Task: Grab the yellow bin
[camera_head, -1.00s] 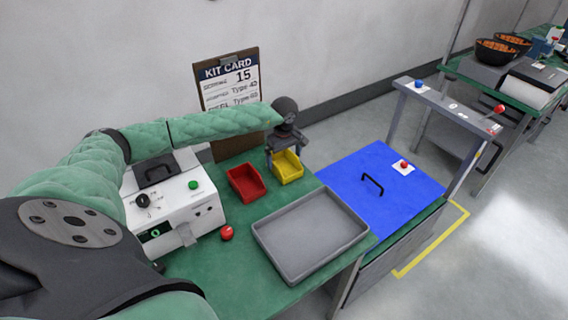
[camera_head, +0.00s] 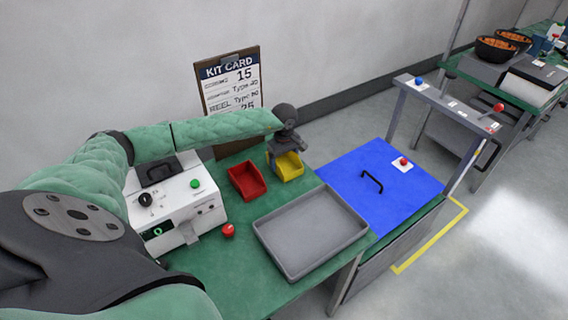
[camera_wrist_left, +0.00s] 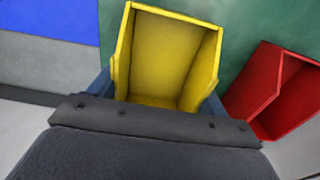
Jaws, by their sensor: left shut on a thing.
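The yellow bin (camera_head: 289,168) stands on the green bench top, to the right of the red bin. My left gripper (camera_head: 284,156) reaches down over it from above and is shut on it. In the left wrist view the yellow bin (camera_wrist_left: 172,58) is empty, with its opening facing the camera, and the gripper's fingers (camera_wrist_left: 160,92) lie along both of its sides. The gripper body hides the bin's near part. My right gripper is not in view.
A red bin (camera_head: 246,180) sits close to the left of the yellow one. A grey tray (camera_head: 268,243) lies in front, and a white machine (camera_head: 172,208) stands at left. A kit card (camera_head: 231,88) stands behind. A blue panel (camera_head: 350,200) is at right.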

